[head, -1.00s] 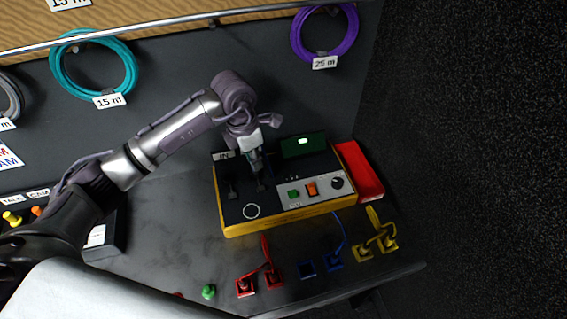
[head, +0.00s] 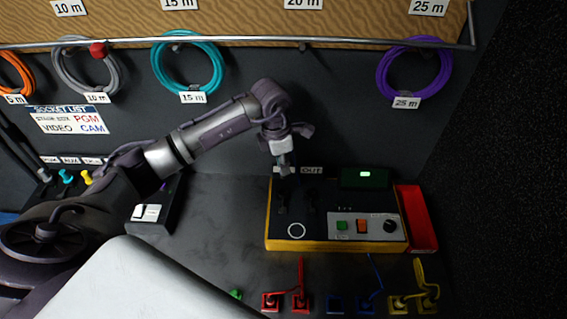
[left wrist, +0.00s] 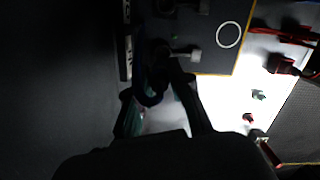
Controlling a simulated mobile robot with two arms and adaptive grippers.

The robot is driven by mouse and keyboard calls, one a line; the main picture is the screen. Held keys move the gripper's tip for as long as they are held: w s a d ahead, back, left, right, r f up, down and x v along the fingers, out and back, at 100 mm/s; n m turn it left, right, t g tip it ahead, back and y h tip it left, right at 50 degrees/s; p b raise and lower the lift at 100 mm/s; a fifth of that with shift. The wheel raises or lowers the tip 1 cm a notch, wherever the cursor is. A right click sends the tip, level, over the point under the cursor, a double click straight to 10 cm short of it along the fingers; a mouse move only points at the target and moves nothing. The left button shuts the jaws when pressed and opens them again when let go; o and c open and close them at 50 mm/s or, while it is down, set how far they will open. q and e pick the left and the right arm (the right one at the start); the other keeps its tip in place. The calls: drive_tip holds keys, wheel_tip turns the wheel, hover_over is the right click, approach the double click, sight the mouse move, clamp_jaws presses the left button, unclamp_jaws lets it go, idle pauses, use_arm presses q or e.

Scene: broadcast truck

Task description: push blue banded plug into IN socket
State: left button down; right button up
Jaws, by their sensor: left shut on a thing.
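The yellow-edged test box (head: 283,246) sits on the bench with a dark top. Two dark socket fittings stand on its left part, the left one (head: 282,204) and the right one (head: 312,201). An OUT label (head: 311,170) shows at the back edge; no IN label is readable now. My left gripper (head: 284,171) is at the back left of the box, just left of that label. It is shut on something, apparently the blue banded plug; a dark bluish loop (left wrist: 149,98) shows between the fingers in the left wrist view. The band and plug tip are lost in shadow. My right gripper is out of view.
A red tray (head: 416,218) stands against the box's right side. Red (head: 300,302), blue (head: 366,303) and yellow (head: 428,302) cable ends sit along the front. Coiled cables, including a teal one (head: 187,64), hang on the back wall. A dark case (head: 150,226) stands left.

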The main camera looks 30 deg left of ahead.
use_arm(q)
drive_tip(key=shift+f+b, duration=2.15)
drive_tip(key=shift+f, duration=0.6)
drive_tip(key=shift+b, duration=0.45)
drive_tip(key=shift+f+b, duration=1.05)
drive_tip(key=shift+f, duration=0.25)
drive_tip(key=c, duration=1)
unclamp_jaws()
drive_tip(key=r, duration=0.8)
drive_tip(key=s+a+r, duration=0.1)
drive_tip(key=r, duration=0.3)
drive_tip(key=shift+f, duration=0.1)
